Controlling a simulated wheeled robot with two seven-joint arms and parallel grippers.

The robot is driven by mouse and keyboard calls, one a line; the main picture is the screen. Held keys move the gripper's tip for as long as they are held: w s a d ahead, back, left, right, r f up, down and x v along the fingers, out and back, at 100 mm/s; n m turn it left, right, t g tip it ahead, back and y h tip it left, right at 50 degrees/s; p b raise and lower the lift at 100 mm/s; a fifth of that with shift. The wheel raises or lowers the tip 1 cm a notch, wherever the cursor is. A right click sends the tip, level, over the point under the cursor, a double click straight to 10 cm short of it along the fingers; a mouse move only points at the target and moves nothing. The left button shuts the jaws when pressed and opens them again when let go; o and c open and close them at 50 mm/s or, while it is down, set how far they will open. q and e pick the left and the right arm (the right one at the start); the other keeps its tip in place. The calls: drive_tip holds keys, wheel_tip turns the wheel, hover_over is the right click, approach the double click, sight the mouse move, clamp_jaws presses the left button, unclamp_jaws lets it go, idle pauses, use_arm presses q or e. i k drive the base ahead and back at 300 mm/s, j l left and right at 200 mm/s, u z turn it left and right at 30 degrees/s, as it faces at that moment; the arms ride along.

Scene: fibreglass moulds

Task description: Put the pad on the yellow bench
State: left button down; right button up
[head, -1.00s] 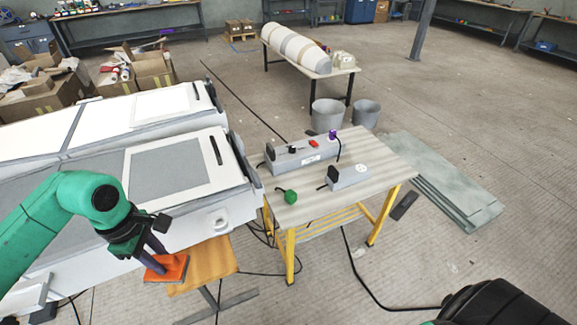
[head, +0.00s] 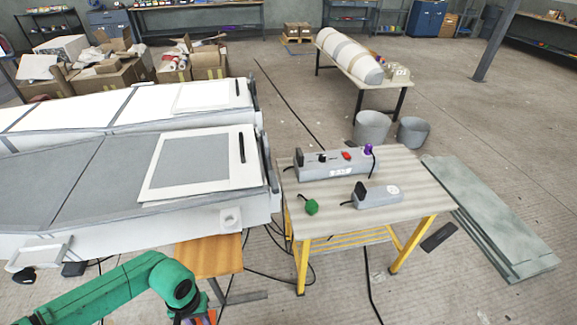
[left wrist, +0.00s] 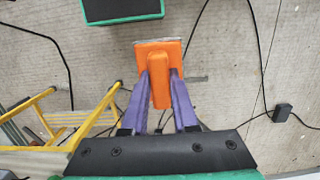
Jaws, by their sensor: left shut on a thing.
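The pad is an orange block with a raised handle (left wrist: 158,62), held between the purple fingers of my left gripper (left wrist: 160,88) in the left wrist view. In the head view only a sliver of the orange pad (head: 211,317) shows at the bottom edge, by my green left arm; most of that gripper is cut off. The yellow bench (head: 418,203) has a grey striped top and yellow legs, and stands right of and beyond my left gripper. Its yellow frame (left wrist: 78,118) shows at left in the left wrist view. My right gripper is not seen.
The bench carries a long grey socket box (head: 328,166), a smaller grey device (head: 372,197) and a green plug (head: 312,207). Its front right top is bare. A wooden-topped stool (head: 208,258) and white moulds (head: 245,165) stand left. Cables cross the floor.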

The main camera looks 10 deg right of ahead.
sight(401, 162)
drive_tip(key=l+z, duration=0.15)
drive_tip(key=l, duration=0.25)
drive_tip(key=i+l+z, duration=0.1)
drive_tip(key=l, duration=0.3)
drive_tip(key=i+l+z, duration=0.15)
drive_tip(key=l, duration=0.25)
drive_tip(key=i+l+z, duration=0.15)
drive_tip(key=l, duration=0.25)
drive_tip(key=i+l+z, duration=0.15)
drive_tip(key=l, duration=0.25)
drive_tip(key=i+l+z, duration=0.1)
drive_tip(key=l, duration=0.25)
drive_tip(key=i+l+z, duration=0.15)
drive_tip(key=l, duration=0.2)
drive_tip(key=i, duration=0.05)
